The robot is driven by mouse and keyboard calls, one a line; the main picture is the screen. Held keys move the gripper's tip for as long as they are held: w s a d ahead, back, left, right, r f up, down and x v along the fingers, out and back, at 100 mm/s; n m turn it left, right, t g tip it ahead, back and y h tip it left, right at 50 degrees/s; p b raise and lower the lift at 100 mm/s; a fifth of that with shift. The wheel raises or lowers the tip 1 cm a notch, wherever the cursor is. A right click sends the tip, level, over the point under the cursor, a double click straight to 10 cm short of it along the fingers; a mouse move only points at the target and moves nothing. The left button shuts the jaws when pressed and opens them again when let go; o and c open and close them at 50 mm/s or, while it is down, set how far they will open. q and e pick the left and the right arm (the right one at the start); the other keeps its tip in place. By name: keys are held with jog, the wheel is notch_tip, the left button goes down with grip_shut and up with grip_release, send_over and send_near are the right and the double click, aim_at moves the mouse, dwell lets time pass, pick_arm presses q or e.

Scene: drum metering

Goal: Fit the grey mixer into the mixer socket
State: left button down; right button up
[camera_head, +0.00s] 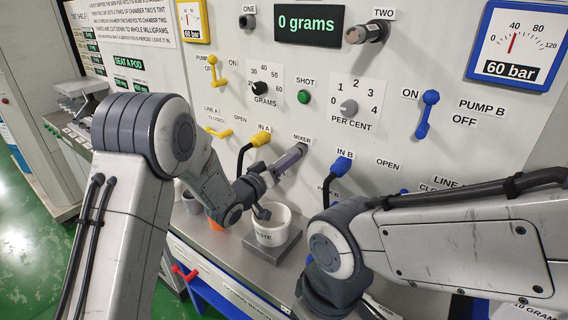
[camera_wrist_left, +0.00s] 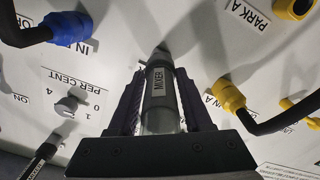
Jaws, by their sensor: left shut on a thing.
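The grey mixer (camera_wrist_left: 160,100) is a cylinder with a MIXER label, held lengthwise between the two dark fingers of my left gripper (camera_wrist_left: 158,100). In the head view my left gripper (camera_head: 284,164) is shut on it, just below the MIXER label of the panel. The mixer's far end points at the panel between the yellow IN A and blue IN B fittings. The mixer socket is hidden behind the mixer and fingers, and I cannot tell whether the end is inside it. My right arm comes in from the right; its gripper is out of view.
A yellow IN A elbow hose (camera_head: 262,139) and a blue IN B elbow hose (camera_head: 341,165) flank the mixer closely. A white cup (camera_head: 271,229) stands on a grey plate (camera_head: 291,241) below my left gripper. An orange cup (camera_head: 215,224) is left of it.

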pick_arm(q)
jog(key=shift+w+d, duration=0.25)
jog(key=shift+w, duration=0.1)
jog(key=shift+c, duration=1.2)
grip_release()
jog(key=b+v, duration=0.2)
jog(key=v, duration=0.8)
jog(key=shift+s+a, duration=0.15)
jog(key=shift+s, duration=0.05)
